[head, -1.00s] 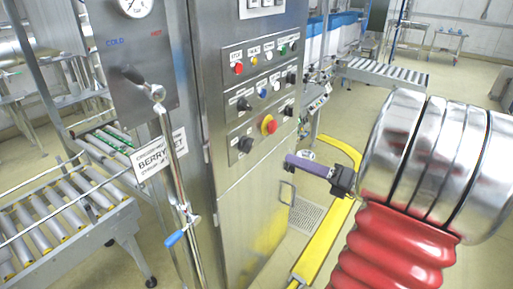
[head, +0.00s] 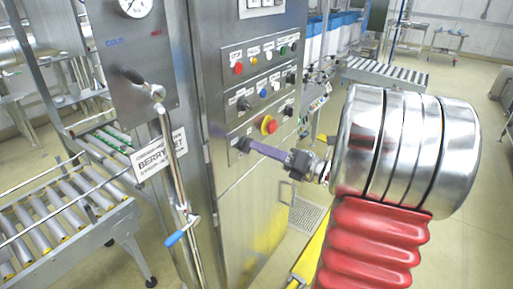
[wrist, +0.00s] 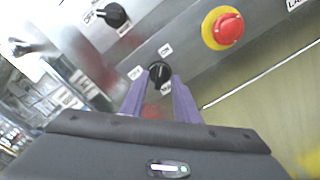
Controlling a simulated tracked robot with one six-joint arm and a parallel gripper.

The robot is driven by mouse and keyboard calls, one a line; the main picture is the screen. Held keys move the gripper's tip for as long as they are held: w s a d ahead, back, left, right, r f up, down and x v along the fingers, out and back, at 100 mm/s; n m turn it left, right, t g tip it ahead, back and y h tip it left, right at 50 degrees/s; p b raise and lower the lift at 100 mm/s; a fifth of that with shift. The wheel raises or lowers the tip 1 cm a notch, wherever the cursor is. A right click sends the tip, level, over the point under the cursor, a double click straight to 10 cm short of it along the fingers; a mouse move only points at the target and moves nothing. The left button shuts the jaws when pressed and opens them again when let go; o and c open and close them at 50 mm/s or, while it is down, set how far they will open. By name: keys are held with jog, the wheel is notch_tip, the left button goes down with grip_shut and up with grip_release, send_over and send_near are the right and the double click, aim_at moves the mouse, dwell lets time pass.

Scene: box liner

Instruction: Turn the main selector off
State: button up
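In the head view my gripper (head: 252,147) points left at the panel. Which knob is the main selector cannot be read.
A red emergency button on a yellow ring (wrist: 226,29) is right of the knob. Another black knob (wrist: 115,15) with an OFF label is above left. Roller conveyors (head: 60,205) lie at far left.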

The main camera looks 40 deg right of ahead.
aim_at(247, 145)
jog(key=shift+x, duration=1.3)
grip_shut()
